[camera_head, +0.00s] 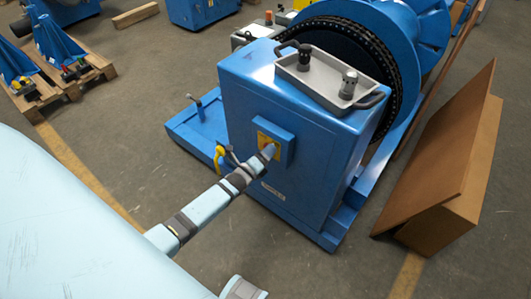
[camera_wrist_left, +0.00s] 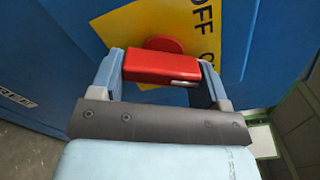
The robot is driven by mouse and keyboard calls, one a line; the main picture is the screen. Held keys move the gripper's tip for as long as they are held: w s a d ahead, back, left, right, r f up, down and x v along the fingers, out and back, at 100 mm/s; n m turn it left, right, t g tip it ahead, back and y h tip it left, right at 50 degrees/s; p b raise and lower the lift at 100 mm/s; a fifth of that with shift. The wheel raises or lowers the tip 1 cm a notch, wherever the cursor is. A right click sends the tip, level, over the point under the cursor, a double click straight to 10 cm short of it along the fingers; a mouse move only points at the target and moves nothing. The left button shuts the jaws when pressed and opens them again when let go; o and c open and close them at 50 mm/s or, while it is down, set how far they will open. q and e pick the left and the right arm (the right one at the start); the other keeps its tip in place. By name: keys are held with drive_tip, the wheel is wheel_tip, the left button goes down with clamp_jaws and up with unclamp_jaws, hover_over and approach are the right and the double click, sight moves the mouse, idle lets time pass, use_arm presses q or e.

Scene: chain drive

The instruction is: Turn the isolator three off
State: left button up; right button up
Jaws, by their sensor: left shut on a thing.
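The isolator is a red handle (camera_wrist_left: 162,66) on a round red boss (camera_wrist_left: 165,44), set on a yellow plate (camera_wrist_left: 190,25) with the word OFF and part of another mark. The yellow plate (camera_head: 264,139) also shows in the head view, on a blue box on the front of the blue cabinet (camera_head: 240,105). My left gripper (camera_wrist_left: 161,60) has a finger at each end of the handle and is shut on it; it also shows in the head view (camera_head: 270,150), covering the handle there. The handle's bar lies nearly level across the wrist view.
A grey tray (camera_head: 318,82) with two dark-topped parts rests on the cabinet. A yellow lever (camera_head: 219,156) stands just left of my left gripper. Brown boards (camera_head: 440,170) lean at the right. Floor in front is clear.

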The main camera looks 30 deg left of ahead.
use_arm(q)
drive_tip(key=n, duration=0.2)
drive_tip(key=shift+r+n+p, duration=0.15)
drive_tip(key=shift+n+p, duration=0.2)
drive_tip(key=shift+n, duration=0.05)
drive_tip(key=n+p, duration=0.1)
drive_tip(key=n, duration=0.3)
drive_tip(key=shift+r+n, duration=0.1)
drive_tip(key=shift+n, duration=0.2)
drive_tip(key=n+p, duration=0.1)
drive_tip(key=n, duration=0.4)
drive_tip(key=shift+r, duration=0.2)
drive_tip(key=shift+n, duration=1.2)
use_arm(e)
drive_tip(key=shift+s+d+r, duration=0.1)
drive_tip(key=shift+d+r, duration=0.05)
drive_tip(key=shift+r, duration=0.35)
use_arm(q)
drive_tip(key=o, duration=0.9)
drive_tip(key=shift+a, duration=0.1)
drive_tip(key=shift+o, duration=0.2)
